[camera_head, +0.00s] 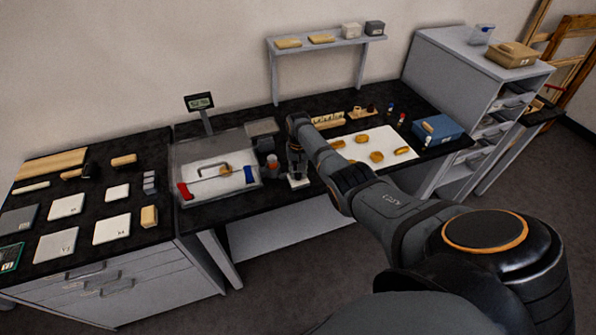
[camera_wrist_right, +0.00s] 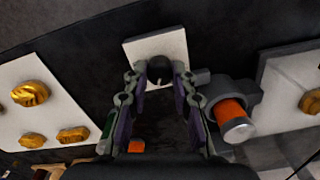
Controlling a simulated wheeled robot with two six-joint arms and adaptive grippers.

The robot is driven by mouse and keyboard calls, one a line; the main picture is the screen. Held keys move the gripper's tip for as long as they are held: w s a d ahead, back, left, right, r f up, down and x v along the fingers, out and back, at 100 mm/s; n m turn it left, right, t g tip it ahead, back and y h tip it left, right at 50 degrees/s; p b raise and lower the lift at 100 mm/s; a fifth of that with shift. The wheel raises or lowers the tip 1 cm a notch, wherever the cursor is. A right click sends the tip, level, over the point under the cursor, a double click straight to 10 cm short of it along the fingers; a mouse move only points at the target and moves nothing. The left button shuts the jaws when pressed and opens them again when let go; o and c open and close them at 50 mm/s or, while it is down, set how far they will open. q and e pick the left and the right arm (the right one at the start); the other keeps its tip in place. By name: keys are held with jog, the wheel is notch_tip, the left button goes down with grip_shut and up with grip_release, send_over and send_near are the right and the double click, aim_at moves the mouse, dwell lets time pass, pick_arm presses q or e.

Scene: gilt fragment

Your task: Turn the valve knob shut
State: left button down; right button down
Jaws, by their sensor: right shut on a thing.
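The dark round knob (camera_wrist_right: 159,68) stands on a small white plate (camera_wrist_right: 140,48) in the right wrist view. My right gripper (camera_wrist_right: 159,78) is shut on the knob, with one finger on each side of it. A pale mark shows on the knob's near side. In the head view my right gripper (camera_head: 297,172) points down over the white plate (camera_head: 300,183) at the bench's front edge, and the knob is mostly hidden there. My left gripper is in neither view.
A clear-walled tray (camera_head: 215,205) with red and blue handles lies left of the gripper. A white sheet (camera_head: 398,151) with several gold pieces lies right.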

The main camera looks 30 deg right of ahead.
aim_at(298, 174)
jog(key=n, duration=0.4)
jog(key=shift+n, duration=0.4)
dwell(0.4)
jog(key=c, duration=1.1)
grip_release()
jog(key=shift+r, duration=0.1)
notch_tip(298, 174, up, 12)
jog(key=shift+f, duration=0.1)
